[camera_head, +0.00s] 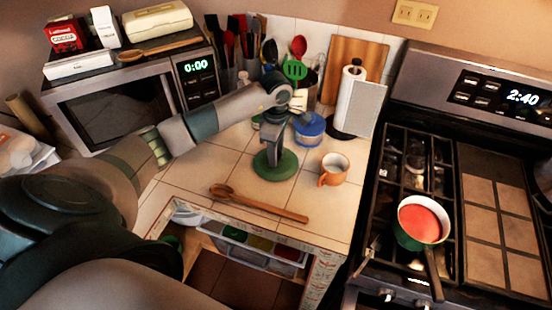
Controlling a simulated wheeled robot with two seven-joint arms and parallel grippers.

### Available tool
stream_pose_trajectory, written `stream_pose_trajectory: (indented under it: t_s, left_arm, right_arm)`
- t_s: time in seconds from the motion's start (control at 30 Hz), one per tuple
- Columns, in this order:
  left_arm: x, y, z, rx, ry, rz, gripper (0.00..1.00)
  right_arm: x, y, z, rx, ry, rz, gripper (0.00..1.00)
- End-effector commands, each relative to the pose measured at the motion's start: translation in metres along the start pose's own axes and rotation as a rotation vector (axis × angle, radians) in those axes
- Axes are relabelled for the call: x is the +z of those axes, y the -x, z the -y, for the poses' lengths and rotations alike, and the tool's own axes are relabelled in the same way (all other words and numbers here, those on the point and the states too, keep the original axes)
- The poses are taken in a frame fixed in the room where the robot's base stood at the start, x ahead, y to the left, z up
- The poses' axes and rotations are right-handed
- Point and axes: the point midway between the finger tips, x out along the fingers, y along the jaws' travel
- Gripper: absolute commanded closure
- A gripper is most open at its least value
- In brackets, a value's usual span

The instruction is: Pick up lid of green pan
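A round green lid (275,170) lies flat on the tiled counter. My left gripper (268,154) reaches in from the left and points down at the middle of the lid, covering its centre. The fingertips are close to or touching the lid's top; any knob is hidden, and I cannot tell whether the fingers are closed on it. The green pan (422,219) with a reddish inside sits uncovered on the stove at the right, its dark handle towards me. My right gripper is not in view.
An orange-brown mug (333,169) stands right of the lid. A wooden spoon (262,204) lies in front of it. A blue-lidded container (308,128) and paper towel holder (353,98) stand behind. A microwave (120,105) is at the left, the stove (405,165) at the right.

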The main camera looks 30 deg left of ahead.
Motion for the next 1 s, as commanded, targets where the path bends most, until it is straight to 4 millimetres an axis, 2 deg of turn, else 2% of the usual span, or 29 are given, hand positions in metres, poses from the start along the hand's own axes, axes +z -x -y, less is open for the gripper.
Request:
stream_pose_trajectory:
  t_s: [0.47, 0.6, 1.0]
  left_arm:
    - [0.0000, -0.0015, 0.0000, 0.000, 0.000, 0.000, 0.64]
    - [0.0000, -0.0014, 0.0000, 0.000, 0.000, 0.000, 0.95]
    - [0.0001, 0.0010, -0.0006, 0.002, -0.001, 0.000, 0.97]
  right_arm:
    - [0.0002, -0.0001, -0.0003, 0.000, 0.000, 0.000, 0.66]
    - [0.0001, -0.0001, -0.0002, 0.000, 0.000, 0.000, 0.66]
    - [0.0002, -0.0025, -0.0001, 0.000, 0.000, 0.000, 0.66]
